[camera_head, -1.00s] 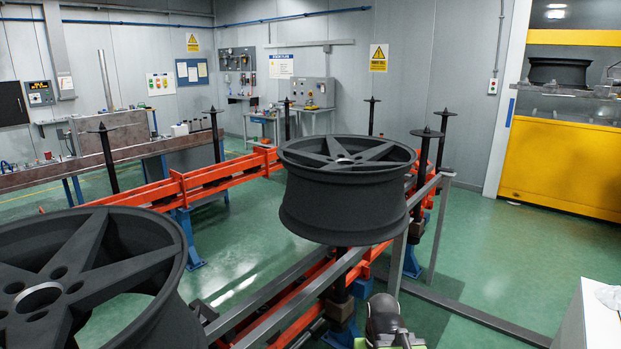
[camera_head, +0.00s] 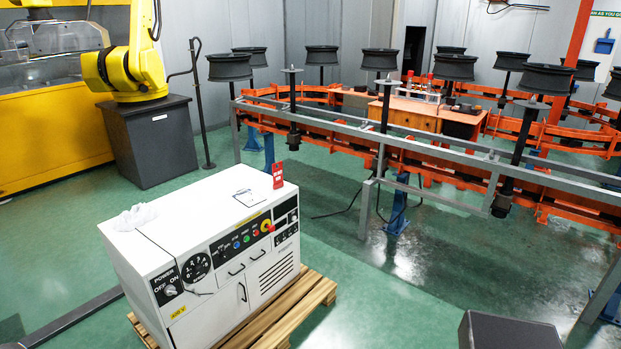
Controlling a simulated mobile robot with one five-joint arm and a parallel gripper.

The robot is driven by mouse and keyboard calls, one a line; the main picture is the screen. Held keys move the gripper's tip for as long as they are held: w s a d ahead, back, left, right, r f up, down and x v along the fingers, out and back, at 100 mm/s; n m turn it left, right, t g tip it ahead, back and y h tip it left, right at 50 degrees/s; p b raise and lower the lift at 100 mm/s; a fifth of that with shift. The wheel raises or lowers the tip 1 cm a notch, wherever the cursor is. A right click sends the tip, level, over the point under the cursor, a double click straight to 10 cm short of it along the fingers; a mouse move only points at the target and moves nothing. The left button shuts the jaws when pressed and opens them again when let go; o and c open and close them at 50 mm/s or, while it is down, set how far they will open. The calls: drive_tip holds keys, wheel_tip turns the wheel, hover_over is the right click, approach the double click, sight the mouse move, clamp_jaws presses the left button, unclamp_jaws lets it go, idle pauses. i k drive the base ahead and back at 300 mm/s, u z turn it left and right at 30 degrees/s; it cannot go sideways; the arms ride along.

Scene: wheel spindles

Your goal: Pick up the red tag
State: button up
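The red tag (camera_head: 278,175) stands upright at the far right corner of the top of a white control cabinet (camera_head: 170,243). It is small, with pale marks on its face that are too small to read. My gripper is not in view, so its state and its distance from the tag do not show.
A white crumpled cloth or bag (camera_head: 134,216) and a paper card (camera_head: 246,196) lie on the cabinet top. The cabinet stands on a wooden pallet (camera_head: 310,300). Behind are a grey rail (camera_head: 420,135) and a yellow robot arm (camera_head: 125,68). Green floor (camera_head: 370,290) is open right of the pallet.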

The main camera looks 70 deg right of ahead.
sight(277, 173)
drive_tip(key=z, duration=2.1)
drive_tip(key=k, duration=0.8)
drive_tip(key=u, duration=0.05)
drive_tip(key=i, duration=0.75)
drive_tip(key=z, duration=1.45)
drive_tip(key=i, duration=1.9)
drive_tip(key=u, duration=0.05)
